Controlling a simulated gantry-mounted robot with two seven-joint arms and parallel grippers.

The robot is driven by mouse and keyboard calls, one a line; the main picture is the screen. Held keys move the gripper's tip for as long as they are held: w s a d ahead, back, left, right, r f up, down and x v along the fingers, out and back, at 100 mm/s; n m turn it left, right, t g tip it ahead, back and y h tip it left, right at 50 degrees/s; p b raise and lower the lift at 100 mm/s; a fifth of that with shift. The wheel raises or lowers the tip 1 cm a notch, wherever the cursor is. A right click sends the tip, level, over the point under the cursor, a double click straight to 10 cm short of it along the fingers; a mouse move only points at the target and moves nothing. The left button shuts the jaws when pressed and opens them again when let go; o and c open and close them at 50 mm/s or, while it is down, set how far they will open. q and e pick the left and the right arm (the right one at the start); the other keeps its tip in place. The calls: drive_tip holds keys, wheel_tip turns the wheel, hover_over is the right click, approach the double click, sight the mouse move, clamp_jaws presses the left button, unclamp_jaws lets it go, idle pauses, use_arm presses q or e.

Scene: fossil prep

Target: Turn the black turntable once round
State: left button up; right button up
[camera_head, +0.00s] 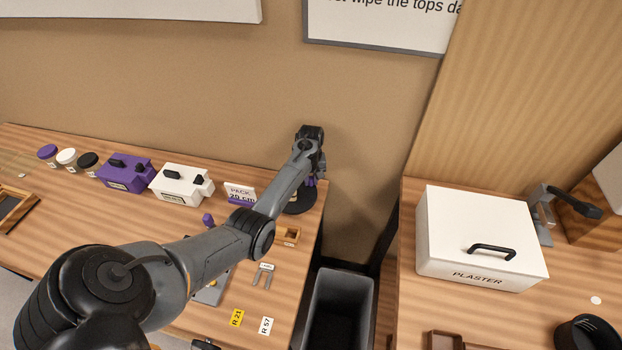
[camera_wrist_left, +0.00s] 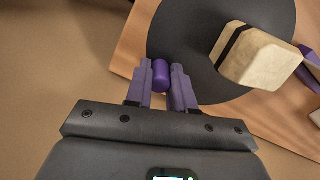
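The black turntable (camera_head: 301,205) stands near the right end of the left bench, partly hidden by my left arm in the head view. In the left wrist view the black turntable (camera_wrist_left: 185,35) is a flat round disc carrying a pale block (camera_wrist_left: 262,60) with a dark band. An upright purple peg (camera_wrist_left: 160,74) is at the disc's near edge. My left gripper (camera_wrist_left: 161,80) has purple fingers on both sides of the peg, with no clear gap showing. It also shows in the head view (camera_head: 312,181), above the turntable. My right gripper is out of view.
A white sign (camera_head: 240,193), a white box (camera_head: 180,184) and a purple box (camera_head: 126,172) stand left of the turntable. A small wooden tray (camera_head: 291,236) lies in front of it. A grey bin (camera_head: 340,305) stands in the gap before the right bench, which holds a plaster box (camera_head: 480,235).

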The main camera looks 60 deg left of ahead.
use_arm(q)
clamp_jaws()
drive_tip(key=shift+a+n, duration=0.2)
drive_tip(key=shift+n, duration=0.1)
drive_tip(key=shift+a+r+n+p, duration=0.1)
drive_tip(key=shift+a+n+p, duration=0.45)
drive_tip(key=shift+n, duration=0.45)
drive_tip(key=shift+s+a+n, duration=0.2)
drive_tip(key=shift+a+n, duration=0.3)
drive_tip(key=shift+n, duration=0.35)
drive_tip(key=shift+s+a+n, duration=0.15)
drive_tip(key=shift+a+n, duration=0.35)
drive_tip(key=shift+n, duration=0.35)
drive_tip(key=shift+a, duration=0.1)
drive_tip(key=o, duration=0.6)
unclamp_jaws()
